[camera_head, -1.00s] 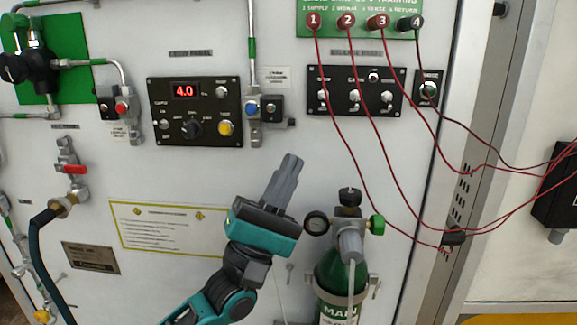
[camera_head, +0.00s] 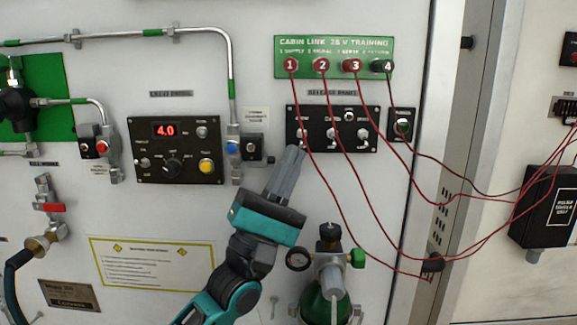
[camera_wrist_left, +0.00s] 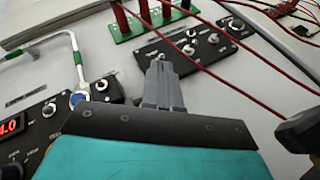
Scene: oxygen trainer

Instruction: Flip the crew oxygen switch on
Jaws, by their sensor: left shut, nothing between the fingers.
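The dark release panel (camera_head: 348,117) has a row of three small metal toggle switches. The leftmost toggle (camera_head: 301,133) seems to be the crew switch; its label is too small to read surely, and I cannot tell which way its lever points. My left gripper (camera_head: 294,154) is shut and empty, its fingertips just below this leftmost toggle. In the left wrist view the closed fingers (camera_wrist_left: 159,66) reach to the panel's lower left edge, close to the leftmost toggle; I cannot tell whether they touch. My right gripper is not in view.
Red wires run from the green board (camera_head: 333,48) down across the release panel to a black box (camera_head: 545,215) at right. A panel with a red display (camera_head: 165,129) is left. A green cylinder (camera_head: 322,305) with gauge (camera_head: 298,258) stands below, right of my arm.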

